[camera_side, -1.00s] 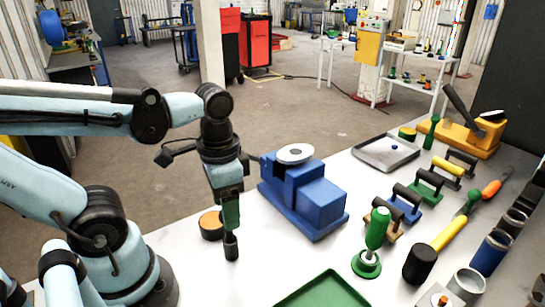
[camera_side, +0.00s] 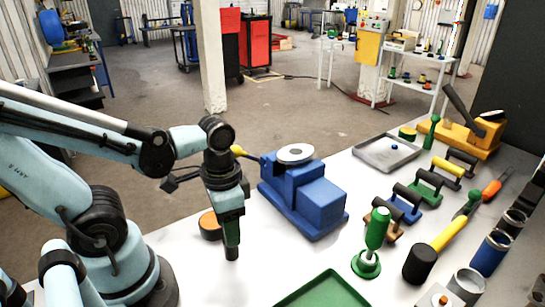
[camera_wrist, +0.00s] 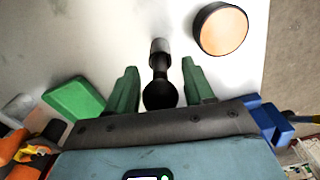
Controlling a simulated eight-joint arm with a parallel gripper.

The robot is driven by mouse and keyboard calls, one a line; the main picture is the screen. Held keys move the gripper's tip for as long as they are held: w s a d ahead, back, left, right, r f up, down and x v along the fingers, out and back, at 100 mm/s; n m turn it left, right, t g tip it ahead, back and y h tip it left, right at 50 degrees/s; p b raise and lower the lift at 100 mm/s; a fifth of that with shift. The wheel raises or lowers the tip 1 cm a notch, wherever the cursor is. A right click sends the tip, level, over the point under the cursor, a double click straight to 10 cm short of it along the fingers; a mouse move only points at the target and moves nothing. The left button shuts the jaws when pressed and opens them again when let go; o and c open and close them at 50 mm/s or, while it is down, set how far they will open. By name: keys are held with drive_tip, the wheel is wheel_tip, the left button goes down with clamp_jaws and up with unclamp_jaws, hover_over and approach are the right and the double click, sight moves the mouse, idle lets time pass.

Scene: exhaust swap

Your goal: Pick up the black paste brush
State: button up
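The black paste brush (camera_wrist: 160,78) shows in the wrist view with a round black end towards me and a grey cylindrical end farther off. My gripper (camera_wrist: 161,86) is open, with its two green fingers on either side of the brush and a gap visible on each side. In the side view my gripper (camera_side: 232,252) points down, low over the white table, left of the blue vise. The brush is hidden behind the fingers there, or cannot be told from them.
A black tin with an orange top (camera_side: 209,224) stands close to the gripper. The blue vise (camera_side: 318,203) is to the right. A green tray (camera_side: 330,292) lies in front. Stamps, a yellow-handled mallet (camera_side: 446,236) and cups fill the table's right side.

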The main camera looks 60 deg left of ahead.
drive_tip(key=c, duration=0.8)
drive_tip(key=shift+c, duration=0.2)
drive_tip(key=shift+r, duration=0.1)
drive_tip(key=shift+r, duration=4.9)
